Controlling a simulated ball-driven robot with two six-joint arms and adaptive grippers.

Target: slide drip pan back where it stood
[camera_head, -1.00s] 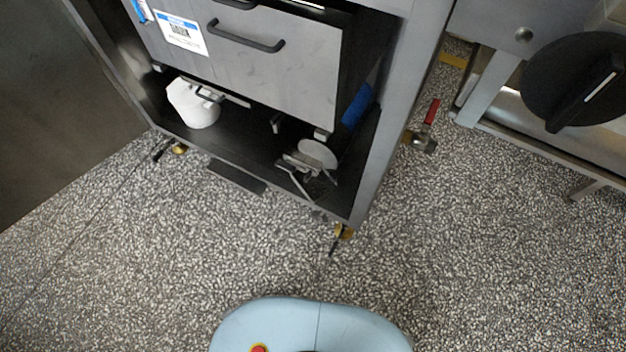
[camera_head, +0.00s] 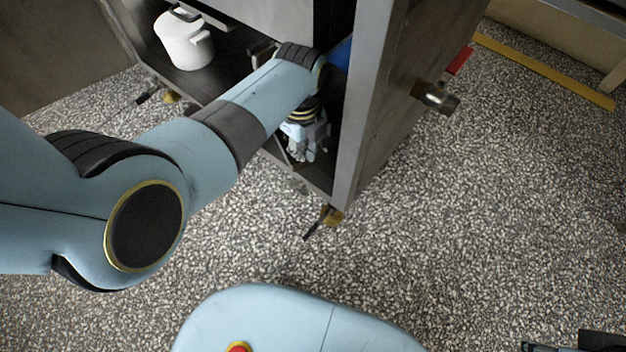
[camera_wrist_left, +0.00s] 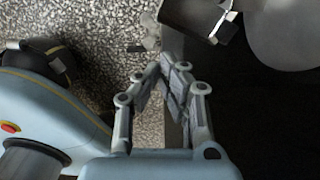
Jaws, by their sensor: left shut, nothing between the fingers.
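My left arm reaches across the head view into the open lower bay of the grey cabinet (camera_head: 362,110). My left gripper (camera_head: 302,153) points down, just inside the bay's front edge near the right side wall. In the left wrist view its fingers (camera_wrist_left: 165,66) are together with nothing between them. No drip pan can be made out for certain now; a flat dark strip seen earlier on the floor before the cabinet is behind my arm.
A white lidded pot (camera_head: 185,42) stands at the bay's left. Metalware (camera_wrist_left: 200,14) and a grey disc (camera_wrist_left: 287,30) are near the gripper in the wrist view. A caster (camera_head: 330,215) and a valve (camera_head: 437,97) stick out. Speckled floor (camera_head: 470,220) is clear at right.

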